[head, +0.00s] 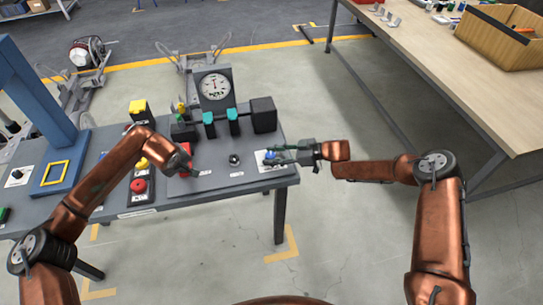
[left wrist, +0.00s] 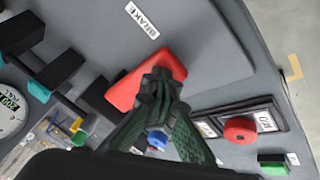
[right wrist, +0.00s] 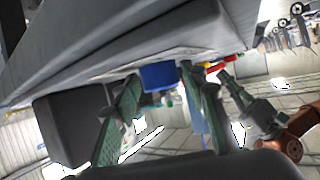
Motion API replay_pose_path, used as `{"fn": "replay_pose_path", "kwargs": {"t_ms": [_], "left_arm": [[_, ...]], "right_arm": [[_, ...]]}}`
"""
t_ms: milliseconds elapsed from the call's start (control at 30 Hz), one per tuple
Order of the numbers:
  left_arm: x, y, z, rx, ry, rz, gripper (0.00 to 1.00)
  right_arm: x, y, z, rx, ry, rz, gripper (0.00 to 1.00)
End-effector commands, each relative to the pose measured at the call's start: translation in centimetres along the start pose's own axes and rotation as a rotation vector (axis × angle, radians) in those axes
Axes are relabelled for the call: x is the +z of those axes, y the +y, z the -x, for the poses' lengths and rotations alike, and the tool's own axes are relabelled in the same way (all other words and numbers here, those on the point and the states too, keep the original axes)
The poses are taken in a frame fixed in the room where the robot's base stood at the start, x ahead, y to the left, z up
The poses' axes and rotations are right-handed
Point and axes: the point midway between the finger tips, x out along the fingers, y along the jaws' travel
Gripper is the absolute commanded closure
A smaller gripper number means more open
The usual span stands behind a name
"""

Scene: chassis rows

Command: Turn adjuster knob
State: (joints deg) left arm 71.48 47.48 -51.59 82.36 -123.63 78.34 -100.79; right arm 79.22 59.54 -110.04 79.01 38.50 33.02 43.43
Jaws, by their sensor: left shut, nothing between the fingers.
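The blue knob (head: 268,157) sits on a pale plate at the right end of the grey bench. It also shows in the right wrist view (right wrist: 159,77), between the fingertips of my right gripper (head: 280,155). That gripper's green fingers (right wrist: 160,74) stand apart on either side of the knob; I cannot tell whether they touch it. My left gripper (head: 188,165) is shut and empty over the red brake lever (head: 186,149). In the left wrist view its closed fingertips (left wrist: 163,75) overlap the red lever (left wrist: 128,90), beside the BRAKE label; contact is unclear.
A black knob (head: 234,160) stands between my two grippers. A gauge (head: 215,88) and a black block (head: 263,114) rise behind. Red and yellow buttons (head: 139,186) are at the left. A wooden table (head: 420,50) stands right; open floor lies between.

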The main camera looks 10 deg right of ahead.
Motion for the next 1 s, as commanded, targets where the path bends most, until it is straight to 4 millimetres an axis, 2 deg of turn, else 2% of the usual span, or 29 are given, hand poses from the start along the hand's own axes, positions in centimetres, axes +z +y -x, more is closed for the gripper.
{"fn": "replay_pose_path", "kwargs": {"t_ms": [333, 467, 567, 800, 1000], "left_arm": [[0.2, -0.2, -0.2, -0.003, -0.004, 0.000, 1.00], [0.2, -0.1, -0.2, -0.002, -0.004, -0.001, 1.00], [0.2, -0.1, -0.2, -0.002, -0.003, -0.001, 1.00], [0.2, -0.1, -0.2, -0.002, -0.003, -0.001, 1.00], [0.2, -0.1, -0.2, -0.002, -0.003, -0.001, 1.00]], "right_arm": [[-0.1, -0.1, -0.2, -0.002, 0.001, 0.001, 0.53], [0.0, 0.0, 0.7, 0.000, 0.001, 0.000, 0.53], [0.0, 0.1, 2.3, 0.002, 0.000, 0.000, 0.53], [0.0, 0.1, 7.4, 0.003, 0.001, -0.001, 0.53], [0.0, 0.0, 10.5, 0.000, 0.001, 0.000, 0.53]]}}
